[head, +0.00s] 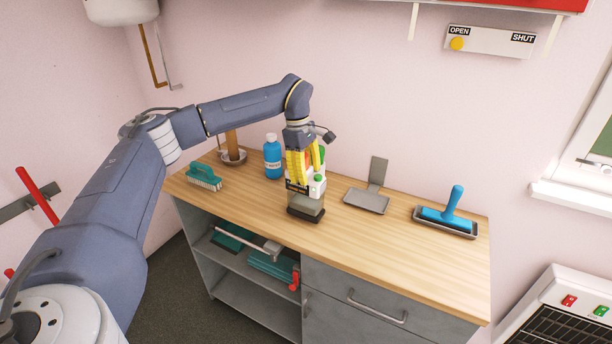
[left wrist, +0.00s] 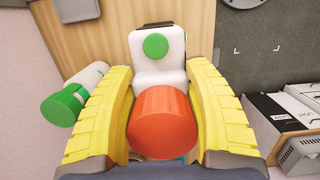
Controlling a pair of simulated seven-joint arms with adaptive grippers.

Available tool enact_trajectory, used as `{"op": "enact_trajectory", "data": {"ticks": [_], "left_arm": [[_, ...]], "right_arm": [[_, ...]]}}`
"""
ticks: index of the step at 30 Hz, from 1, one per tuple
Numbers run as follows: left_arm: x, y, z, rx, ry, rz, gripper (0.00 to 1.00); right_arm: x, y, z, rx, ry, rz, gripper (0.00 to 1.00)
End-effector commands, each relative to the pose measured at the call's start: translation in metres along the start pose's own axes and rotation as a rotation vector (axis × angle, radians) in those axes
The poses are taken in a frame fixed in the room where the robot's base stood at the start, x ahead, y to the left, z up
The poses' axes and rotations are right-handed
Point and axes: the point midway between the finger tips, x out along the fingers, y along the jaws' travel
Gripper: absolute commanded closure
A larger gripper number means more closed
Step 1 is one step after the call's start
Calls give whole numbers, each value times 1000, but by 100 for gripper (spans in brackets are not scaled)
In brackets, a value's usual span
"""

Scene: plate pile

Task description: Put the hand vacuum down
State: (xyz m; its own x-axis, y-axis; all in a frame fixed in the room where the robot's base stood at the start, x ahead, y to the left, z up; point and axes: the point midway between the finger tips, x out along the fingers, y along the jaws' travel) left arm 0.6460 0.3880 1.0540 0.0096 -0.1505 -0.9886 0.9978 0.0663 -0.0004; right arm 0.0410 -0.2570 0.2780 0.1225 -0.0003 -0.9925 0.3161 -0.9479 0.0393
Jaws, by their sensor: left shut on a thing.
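The hand vacuum (head: 306,201) has a white body, a green button and a grey, see-through lower part with a dark bottom. It is roughly upright over the front middle of the wooden worktop (head: 400,250); I cannot tell whether its bottom touches the wood. My left gripper (head: 304,168) comes from above with its yellow fingers shut on the vacuum. In the left wrist view, the vacuum's white body (left wrist: 160,60) and orange-red part (left wrist: 163,118) show between the fingers of the left gripper (left wrist: 160,105). My right gripper is not in view.
A grey plate with an upright back (head: 367,200) stands right of the vacuum, then a blue-handled tool in a tray (head: 447,233). A blue bottle (head: 272,158) and a green brush (head: 204,177) are left. A green-capped white container (left wrist: 75,95) is close beside the left finger.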

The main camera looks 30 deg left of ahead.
Motion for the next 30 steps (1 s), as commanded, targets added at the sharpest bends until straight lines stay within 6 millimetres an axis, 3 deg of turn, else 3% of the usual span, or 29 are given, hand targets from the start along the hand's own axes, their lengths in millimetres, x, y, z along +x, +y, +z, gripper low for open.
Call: {"op": "enact_trajectory", "data": {"ticks": [16,17,22,30], "left_arm": [[11,1,-1,1,-2,3,94],[12,0,-2,1,0,1,43],[12,0,-2,0,0,1,24],[10,0,-1,0,-1,1,24]], "right_arm": [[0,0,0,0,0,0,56],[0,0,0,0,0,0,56],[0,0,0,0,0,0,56],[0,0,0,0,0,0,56]]}}
